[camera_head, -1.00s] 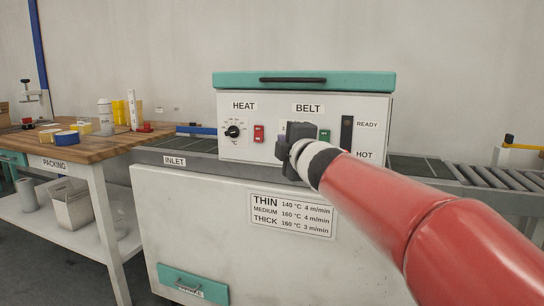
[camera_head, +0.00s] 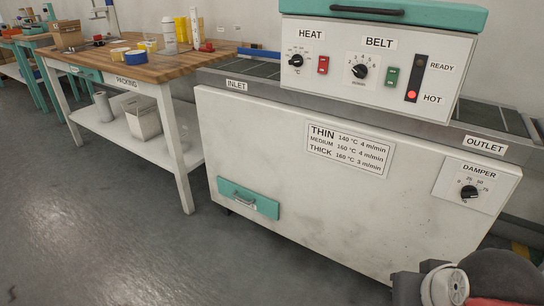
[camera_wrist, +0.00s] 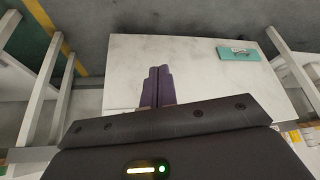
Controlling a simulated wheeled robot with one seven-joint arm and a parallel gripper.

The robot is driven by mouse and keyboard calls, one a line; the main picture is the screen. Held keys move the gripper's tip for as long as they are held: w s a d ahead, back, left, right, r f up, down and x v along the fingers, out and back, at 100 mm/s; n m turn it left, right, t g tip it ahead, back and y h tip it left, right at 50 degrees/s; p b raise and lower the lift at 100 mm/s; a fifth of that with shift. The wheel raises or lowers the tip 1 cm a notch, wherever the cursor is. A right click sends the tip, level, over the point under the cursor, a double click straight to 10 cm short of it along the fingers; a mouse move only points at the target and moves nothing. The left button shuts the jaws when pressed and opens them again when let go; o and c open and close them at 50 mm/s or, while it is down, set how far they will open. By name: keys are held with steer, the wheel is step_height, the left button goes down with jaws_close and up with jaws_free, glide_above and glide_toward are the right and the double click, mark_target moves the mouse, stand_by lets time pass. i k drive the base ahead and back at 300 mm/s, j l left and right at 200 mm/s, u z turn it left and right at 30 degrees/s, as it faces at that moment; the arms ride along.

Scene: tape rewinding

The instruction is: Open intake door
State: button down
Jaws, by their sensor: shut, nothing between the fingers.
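A teal panel (camera_head: 249,198) with a grey bar handle sits low on the left of the white machine's front; it looks closed. I take it as the intake door, but its label is too small to read. It also shows in the wrist view (camera_wrist: 238,53), to the right of and beyond my fingers. My gripper (camera_wrist: 160,72) is shut and empty, its two purple fingers side by side in front of the white front panel. In the head view only part of my arm's end shows at the bottom right, far from the teal panel; the fingers cannot be made out there.
The white machine (camera_head: 280,170) carries heat, belt and damper knobs, with a red light (camera_head: 411,96) by HOT. A wooden packing table (camera_head: 150,68) with a lower shelf holding a bin (camera_head: 143,118) stands to the left. The floor (camera_head: 120,240) before the machine is clear.

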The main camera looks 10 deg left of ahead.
mark_target(270, 209)
steer(key=i+j+u, duration=0.3)
steer(key=i, duration=0.2)
steer(key=i+u, duration=0.3)
steer(key=i, duration=0.25)
